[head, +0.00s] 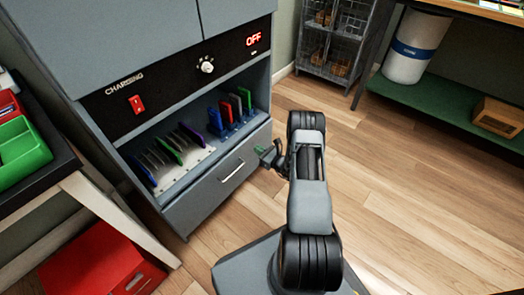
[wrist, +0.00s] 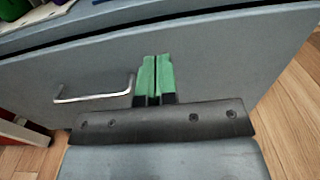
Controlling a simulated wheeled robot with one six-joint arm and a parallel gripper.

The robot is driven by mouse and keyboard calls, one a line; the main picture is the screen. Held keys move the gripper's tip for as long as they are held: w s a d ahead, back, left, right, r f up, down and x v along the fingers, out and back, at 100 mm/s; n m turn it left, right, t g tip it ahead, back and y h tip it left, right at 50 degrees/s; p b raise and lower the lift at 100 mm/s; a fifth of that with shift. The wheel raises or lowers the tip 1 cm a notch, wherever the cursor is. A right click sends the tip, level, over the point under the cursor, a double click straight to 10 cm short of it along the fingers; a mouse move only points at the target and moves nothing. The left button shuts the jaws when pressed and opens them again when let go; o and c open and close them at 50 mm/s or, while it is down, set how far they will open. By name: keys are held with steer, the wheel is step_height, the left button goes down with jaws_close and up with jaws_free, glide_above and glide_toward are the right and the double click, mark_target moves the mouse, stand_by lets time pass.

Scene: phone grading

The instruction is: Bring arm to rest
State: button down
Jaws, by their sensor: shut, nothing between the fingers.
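My gripper (head: 264,151) is at the right end of the charging cabinet (head: 70,40), in front of its grey drawer (head: 208,192). In the wrist view my gripper (wrist: 155,77) shows two green fingertips side by side, shut with nothing between them. The drawer's metal handle (wrist: 95,97) is to the left of the fingertips and apart from them. It also shows in the head view (head: 232,171). My arm reaches up from my base in the lower middle of the head view.
Several phones stand in the cabinet's rack (head: 196,155); its display (head: 253,39) reads OFF. A red box (head: 100,268) and a green bin (head: 22,150) are at left. The wooden floor (head: 420,190) at right is clear.

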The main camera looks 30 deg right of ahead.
steer(key=p+v, duration=0.2)
steer(key=v, duration=0.7)
steer(key=s+a+r+n+g+y+p, duration=0.15)
steer(key=a+r+n+g+p, duration=0.4)
steer(key=r, duration=0.65)
steer(key=s+a+r+n+g+y+p, duration=0.15)
steer(key=a+r+n+g+p, duration=0.35)
steer(key=r, duration=0.8)
steer(key=s+a+r+n+g+y+p, duration=0.15)
steer(key=a+r+n+g+p, duration=0.4)
steer(key=r, duration=0.65)
steer(key=s+r+n+t+h+p, duration=0.1)
steer(key=s+r+n+h+p, duration=0.2)
steer(key=r, duration=0.7)
steer(key=s+a+r+n+t+h+p, duration=0.1)
steer(key=s+r+n+h+p, duration=0.3)
steer(key=r+n+p, duration=0.3)
steer(key=s+a+r+n+t+h+p, duration=0.1)
steer(key=s+r+n+h+p, duration=0.3)
steer(key=r+p, duration=0.4)
step_height(320, 180, up, 5)
steer(key=shift+s+a+f+n, duration=0.2)
steer(key=shift+s+n, duration=0.6)
steer(key=shift+s, duration=0.2)
steer(key=shift+h, duration=0.25)
